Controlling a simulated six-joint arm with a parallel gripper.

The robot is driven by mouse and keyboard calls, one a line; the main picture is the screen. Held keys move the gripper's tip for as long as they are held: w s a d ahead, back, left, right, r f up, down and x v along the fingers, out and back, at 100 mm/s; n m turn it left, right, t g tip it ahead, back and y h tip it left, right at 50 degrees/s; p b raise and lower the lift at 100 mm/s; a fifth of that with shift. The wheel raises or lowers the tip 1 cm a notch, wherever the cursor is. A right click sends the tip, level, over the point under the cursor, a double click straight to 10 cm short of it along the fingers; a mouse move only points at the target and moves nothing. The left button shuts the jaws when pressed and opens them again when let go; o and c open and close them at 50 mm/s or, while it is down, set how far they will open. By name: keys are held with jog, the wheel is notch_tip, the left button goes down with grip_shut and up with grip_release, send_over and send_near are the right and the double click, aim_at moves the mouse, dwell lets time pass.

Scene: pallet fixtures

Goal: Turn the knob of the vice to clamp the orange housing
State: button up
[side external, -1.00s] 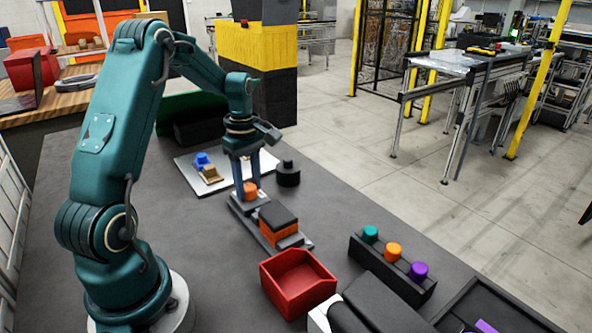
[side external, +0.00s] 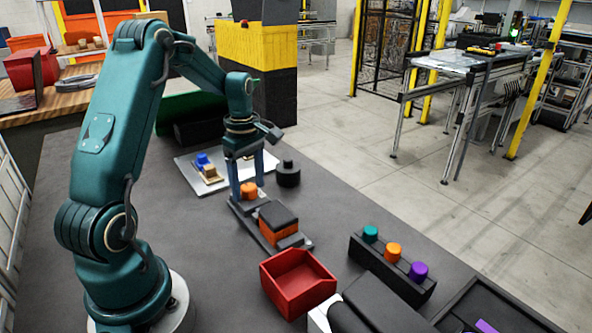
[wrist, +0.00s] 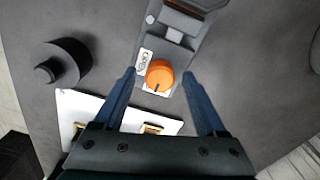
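The vice (side external: 243,209) lies on the dark table, with an orange knob (side external: 249,190) at its far end. In the wrist view the knob (wrist: 159,74) carries a dark pointer mark facing the bottom of the picture. The orange housing (side external: 272,230) sits in the vice, with a black block over it; only an orange edge (wrist: 207,4) shows at the top of the wrist view. My gripper (side external: 248,187) points down over the knob. Its two blue fingers stand on either side of the knob, with a visible gap on each side in the wrist view (wrist: 159,73).
A black round part (side external: 288,175) stands beside the vice. A pale plate (side external: 186,167) with blue and tan pieces lies behind. A red bin (side external: 298,281) and a black block with teal, orange and purple knobs (side external: 392,267) are nearer the camera.

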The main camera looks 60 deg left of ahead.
aim_at(251, 187)
jog(key=shift+r, duration=0.1)
jog(key=shift+r, duration=2.5)
jog(key=shift+w+d+r, duration=0.15)
jog(key=shift+w+d, duration=0.05)
jog(key=s+d+r+m+t+y, duration=0.1)
jog(key=s+d+r+m+t, duration=0.15)
jog(key=d+r+m, duration=0.7)
jog(key=s+d+f+m+t+h, duration=0.1)
jog(key=s+d+f+m+t, duration=0.2)
jog(key=s+d+m, duration=0.6)
jog(key=d+m, duration=0.1)
jog(key=m, duration=0.1)
jog(key=shift+d+m, duration=0.3)
jog(key=shift+m, duration=0.05)
